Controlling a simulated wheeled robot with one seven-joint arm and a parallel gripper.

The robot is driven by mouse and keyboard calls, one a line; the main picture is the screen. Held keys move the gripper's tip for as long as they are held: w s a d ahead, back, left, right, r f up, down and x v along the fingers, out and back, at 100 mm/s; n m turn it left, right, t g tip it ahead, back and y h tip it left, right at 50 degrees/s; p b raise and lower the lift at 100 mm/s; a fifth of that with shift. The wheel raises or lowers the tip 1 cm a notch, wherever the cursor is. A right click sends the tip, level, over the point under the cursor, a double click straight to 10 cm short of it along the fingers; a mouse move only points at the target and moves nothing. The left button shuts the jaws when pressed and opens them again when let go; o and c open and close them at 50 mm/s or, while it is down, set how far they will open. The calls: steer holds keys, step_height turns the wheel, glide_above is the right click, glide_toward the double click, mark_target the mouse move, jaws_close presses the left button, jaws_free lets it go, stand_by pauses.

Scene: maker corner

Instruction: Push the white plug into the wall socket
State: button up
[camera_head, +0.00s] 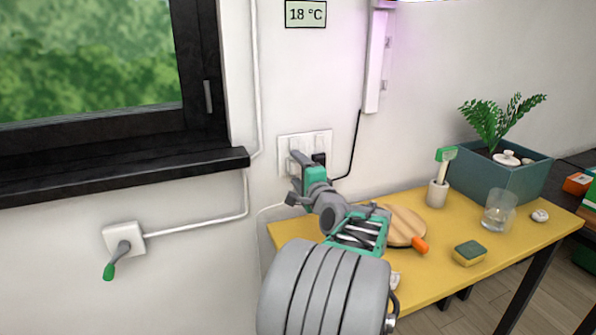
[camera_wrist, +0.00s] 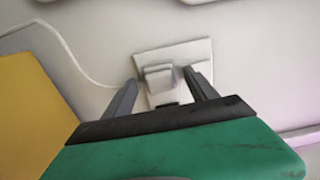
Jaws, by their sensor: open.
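The wall socket is a white plate (camera_head: 284,146) on the wall behind the table's left end; it also shows in the wrist view (camera_wrist: 200,52). In the wrist view a white block, which looks like the white plug (camera_wrist: 158,76), stands out from the plate. I cannot tell how deep it sits. My gripper (camera_head: 295,177) is in front of the plate and partly covers it. In the wrist view its two fingers (camera_wrist: 160,79) are apart, one on each side of the white block, with gaps showing. In the head view the white plug is hidden or too small to tell.
A black plug (camera_head: 319,158) with a black cable sits at the plate's right side, close to my gripper. The yellow table (camera_head: 425,282) holds a round board (camera_head: 404,225), sponge (camera_head: 469,253), glass (camera_head: 498,212) and planter (camera_head: 515,178). A black window sill (camera_head: 130,174) juts out left.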

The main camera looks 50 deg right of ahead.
steer(key=v, duration=0.7)
steer(key=shift+s+a, duration=0.2)
steer(key=shift+s, duration=0.15)
